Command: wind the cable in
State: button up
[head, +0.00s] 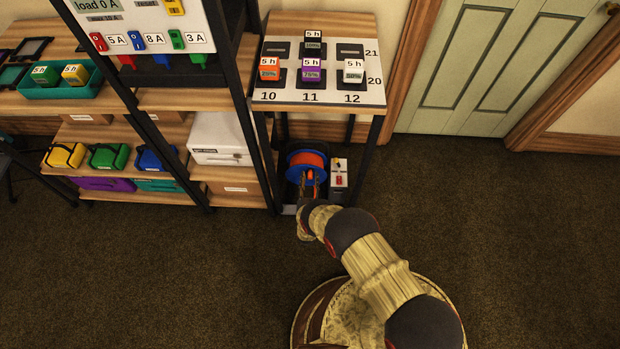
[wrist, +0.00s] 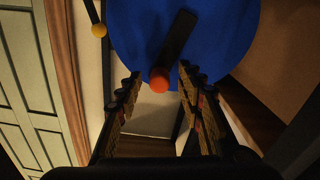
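A cable reel (head: 306,158) with a blue flange and orange cable stands under the small table. In the wrist view its blue flange (wrist: 215,30) fills the top, with a dark crank arm (wrist: 176,42) ending in an orange knob (wrist: 160,80). My gripper (head: 310,186) is in front of the reel. In the wrist view my gripper (wrist: 157,80) is open, its two fingers on either side of the knob with a gap at each side. How deep the knob sits between the fingers is unclear. The cable's free end is not visible.
A grey box (head: 339,181) with a red switch stands right of the reel. The table (head: 268,98) above holds several labelled blocks. A shelf rack stands left; the floor right is clear.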

jog(key=shift+w, duration=0.5)
jog(key=shift+c, duration=0.2)
grip_shut()
dwell(0.5)
